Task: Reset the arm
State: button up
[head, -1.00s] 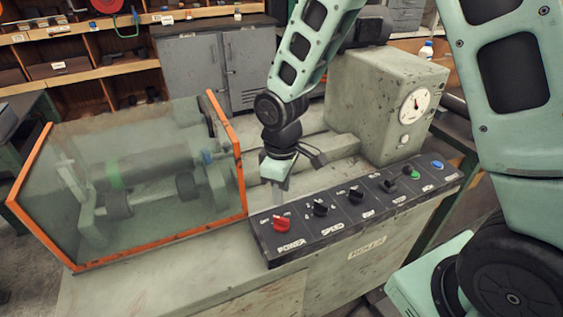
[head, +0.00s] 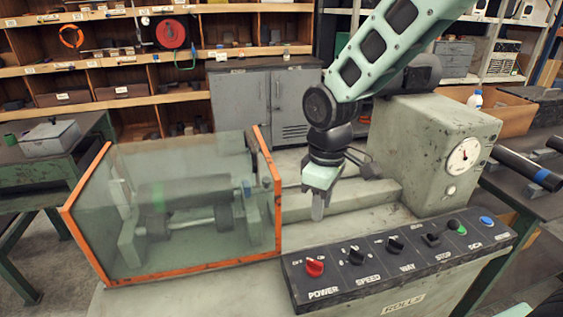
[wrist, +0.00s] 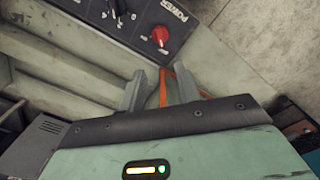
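My gripper (head: 318,208) hangs from my green arm and points down over the machine bed, behind the left end of the control panel (head: 400,262). It is between the glass guard and the grey gauge box. In the wrist view the two fingers of my gripper (wrist: 161,88) stand apart with nothing held between them. The red power knob (head: 314,267) is in front of and below the fingers in the head view. The red knob also shows in the wrist view (wrist: 160,36), beyond the fingertips and apart from them.
The orange-framed glass guard (head: 276,190) stands close on the left, with rollers (head: 185,195) behind the glass. The gauge box (head: 430,150) stands on the right. Pipes (head: 530,168) lie on a bench at far right. A grey cabinet (head: 240,105) and shelves are behind.

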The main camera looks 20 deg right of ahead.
jog(key=s+a+r, duration=0.1)
jog(key=s+a, duration=0.2)
jog(key=s, duration=0.7)
jog(key=s+a+r+m, duration=0.1)
jog(key=s+a+r, duration=0.1)
jog(key=s, duration=0.8)
jog(key=shift+a+r+y, duration=0.3)
jog(key=shift+a, duration=0.25)
